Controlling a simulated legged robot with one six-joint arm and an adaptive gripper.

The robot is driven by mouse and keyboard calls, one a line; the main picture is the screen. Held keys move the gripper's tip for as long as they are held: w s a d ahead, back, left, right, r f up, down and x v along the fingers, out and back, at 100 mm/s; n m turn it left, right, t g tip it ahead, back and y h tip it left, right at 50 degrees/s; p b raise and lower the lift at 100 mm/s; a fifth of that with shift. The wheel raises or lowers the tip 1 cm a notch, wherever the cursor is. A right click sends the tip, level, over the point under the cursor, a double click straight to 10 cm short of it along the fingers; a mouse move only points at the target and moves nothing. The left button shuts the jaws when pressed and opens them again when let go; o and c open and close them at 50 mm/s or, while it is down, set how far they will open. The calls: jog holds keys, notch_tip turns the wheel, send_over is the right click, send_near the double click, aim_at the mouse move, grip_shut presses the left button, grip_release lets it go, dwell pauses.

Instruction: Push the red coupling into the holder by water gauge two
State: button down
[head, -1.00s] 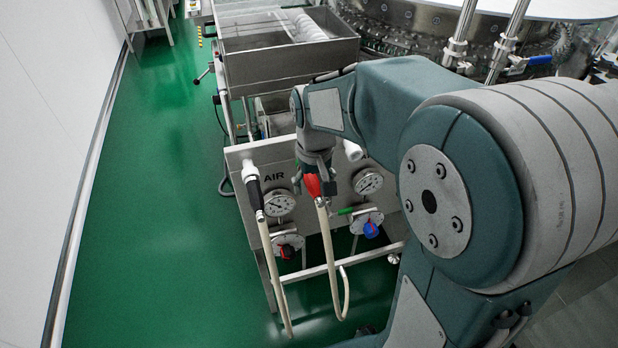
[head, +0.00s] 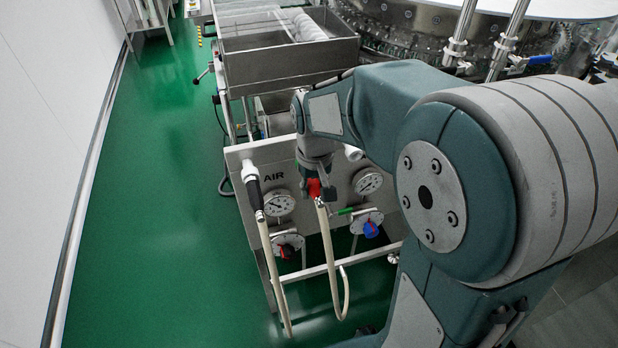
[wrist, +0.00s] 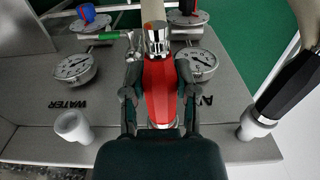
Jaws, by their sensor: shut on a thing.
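The red coupling (head: 314,188) is held upright in front of the panel, with a beige hose (head: 327,260) hanging from its metal end. My gripper (head: 320,183) is shut on it; in the wrist view the dark fingers lie on both sides of the red coupling (wrist: 160,92). An empty white holder (wrist: 73,127) stands by the WATER label, left of the gripper in the wrist view and apart from the coupling. This holder (head: 352,152) is partly hidden by my arm in the head view. The water gauge (wrist: 75,67) sits near it. The coupling's lower wrist-view end is hidden.
A black coupling (head: 252,183) with its own hose sits in the other holder (wrist: 257,128), on the AIR side. Green floor is clear at left.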

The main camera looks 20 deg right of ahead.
jog(key=shift+s, duration=0.2)
jog(key=s, duration=0.7)
dwell(0.7)
jog(key=shift+d, duration=2)
jog(key=shift+d, duration=2)
jog(key=shift+d, duration=2)
jog(key=shift+w, duration=0.1)
